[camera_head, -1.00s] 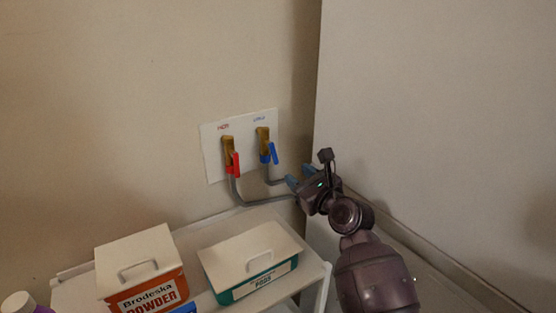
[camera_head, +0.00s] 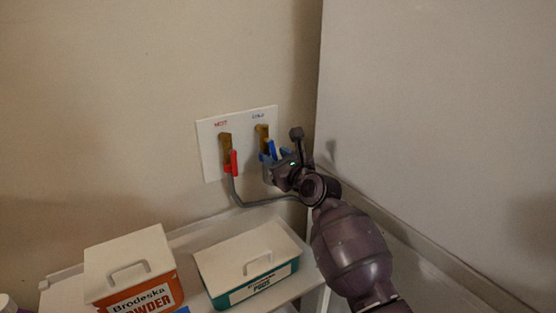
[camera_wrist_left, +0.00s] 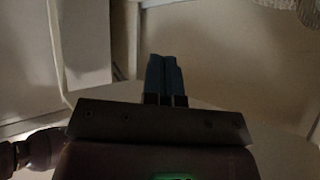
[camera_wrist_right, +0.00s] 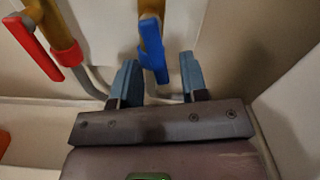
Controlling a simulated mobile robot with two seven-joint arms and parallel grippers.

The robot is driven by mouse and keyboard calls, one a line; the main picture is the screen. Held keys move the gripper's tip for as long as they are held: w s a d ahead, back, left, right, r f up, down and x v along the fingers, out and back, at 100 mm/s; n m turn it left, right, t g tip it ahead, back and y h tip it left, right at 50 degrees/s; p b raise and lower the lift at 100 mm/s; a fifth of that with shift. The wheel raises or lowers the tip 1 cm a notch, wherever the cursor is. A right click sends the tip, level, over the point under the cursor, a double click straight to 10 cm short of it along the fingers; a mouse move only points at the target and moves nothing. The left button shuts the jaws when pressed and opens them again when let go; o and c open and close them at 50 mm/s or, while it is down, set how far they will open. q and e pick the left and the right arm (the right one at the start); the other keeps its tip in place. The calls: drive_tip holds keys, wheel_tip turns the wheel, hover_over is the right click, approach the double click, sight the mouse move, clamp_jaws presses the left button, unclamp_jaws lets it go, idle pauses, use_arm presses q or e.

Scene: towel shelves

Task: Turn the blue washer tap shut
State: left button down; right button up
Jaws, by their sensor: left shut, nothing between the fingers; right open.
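The blue tap handle (camera_head: 271,149) is on the right-hand brass valve of the white wall plate (camera_head: 209,153), under the "COLD" label. In the right wrist view the blue handle (camera_wrist_right: 152,50) hangs down, slightly tilted, with its lower end between the fingertips. My right gripper (camera_wrist_right: 158,80) is open around that end; I cannot tell whether a finger touches it. In the head view my right gripper (camera_head: 277,163) is at the blue tap and partly covers it. My left gripper (camera_wrist_left: 164,75) is shut and empty, seen only in the left wrist view.
The red tap (camera_head: 233,163) is just left of the blue one; it also shows in the right wrist view (camera_wrist_right: 32,42). Grey hoses run below both. A Brodeska powder box (camera_head: 130,268) and a green lidded box (camera_head: 247,260) stand on a white shelf. A large pale panel (camera_head: 440,110) is at right.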

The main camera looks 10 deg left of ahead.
clamp_jaws()
drive_tip(key=shift+n, duration=0.3)
drive_tip(key=shift+w+d+r+n+p, duration=0.1)
drive_tip(key=shift+w+d+r+n, duration=0.4)
drive_tip(key=shift+n, duration=1.95)
drive_tip(key=shift+w+d+r+n+p, duration=0.2)
drive_tip(key=shift+r+n, duration=0.6)
drive_tip(key=shift+n, duration=1.6)
drive_tip(key=shift+w+d+r+n+p, duration=0.1)
drive_tip(key=shift+w+d+r+n, duration=0.4)
drive_tip(key=shift+n, duration=1.95)
drive_tip(key=shift+s+a+r, duration=0.15)
drive_tip(key=shift+r, duration=0.05)
